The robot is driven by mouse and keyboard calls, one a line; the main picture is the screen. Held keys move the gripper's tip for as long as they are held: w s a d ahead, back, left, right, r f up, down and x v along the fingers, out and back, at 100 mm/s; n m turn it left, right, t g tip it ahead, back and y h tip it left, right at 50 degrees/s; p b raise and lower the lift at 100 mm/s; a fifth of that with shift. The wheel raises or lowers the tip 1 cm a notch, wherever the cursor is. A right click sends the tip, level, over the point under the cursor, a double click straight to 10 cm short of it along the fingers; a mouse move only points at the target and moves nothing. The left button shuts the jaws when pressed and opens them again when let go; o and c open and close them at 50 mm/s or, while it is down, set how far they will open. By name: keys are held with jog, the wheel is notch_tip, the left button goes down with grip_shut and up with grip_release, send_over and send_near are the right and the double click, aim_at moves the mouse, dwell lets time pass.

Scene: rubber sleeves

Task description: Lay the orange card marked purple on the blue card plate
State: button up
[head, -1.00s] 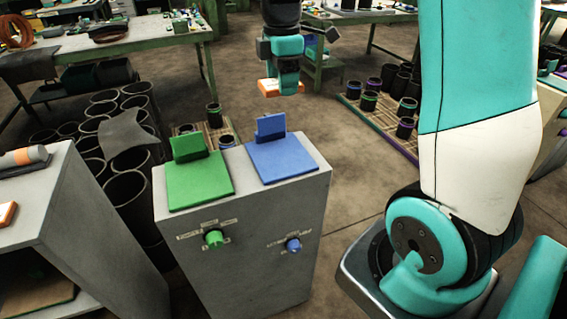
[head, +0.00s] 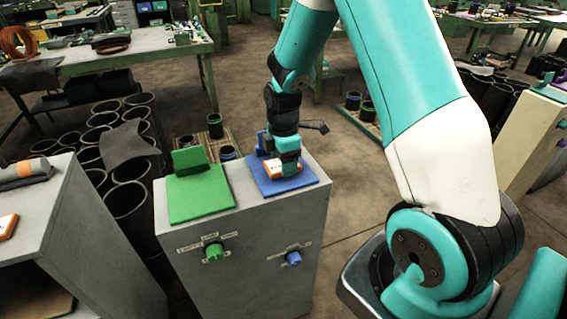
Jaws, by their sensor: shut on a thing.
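My gripper (head: 289,165) is shut on an orange and white card (head: 276,170), low over the blue card plate (head: 300,183). The plate lies on top of a grey cabinet, at its right side, with a blue upright block behind it partly hidden by my gripper. The card looks to be at or just above the plate's surface; I cannot tell whether it touches. The card's marking is too small to read.
A green card plate (head: 200,200) with an upright block lies left of the blue one on the grey cabinet (head: 250,240). A green knob (head: 214,252) and a blue knob (head: 294,258) are on its front. Another orange card (head: 8,226) lies on a grey unit at far left.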

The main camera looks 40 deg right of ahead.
jog(key=shift+f, duration=0.65)
jog(key=shift+f, duration=0.1)
jog(key=o, duration=0.9)
jog(key=shift+o, duration=0.2)
notch_tip(320, 180, up, 12)
jog(key=b, duration=0.1)
jog(key=s+a+r+m+y, duration=0.1)
jog(key=s+a+r, duration=0.2)
jog(key=a, duration=0.3)
jog(key=s+a+r+m+y, duration=0.1)
jog(key=s+a+r+m, duration=0.1)
jog(key=s+a, duration=0.3)
jog(key=s+a+r+m+y, duration=0.2)
jog(key=s+a+r+m, duration=0.1)
jog(key=s+a, duration=0.8)
jog(key=s+m, duration=0.1)
jog(key=s, duration=0.2)
jog(key=shift+s+a+r+m, duration=0.15)
jog(key=shift+a+m, duration=0.05)
jog(key=shift+m, duration=0.2)
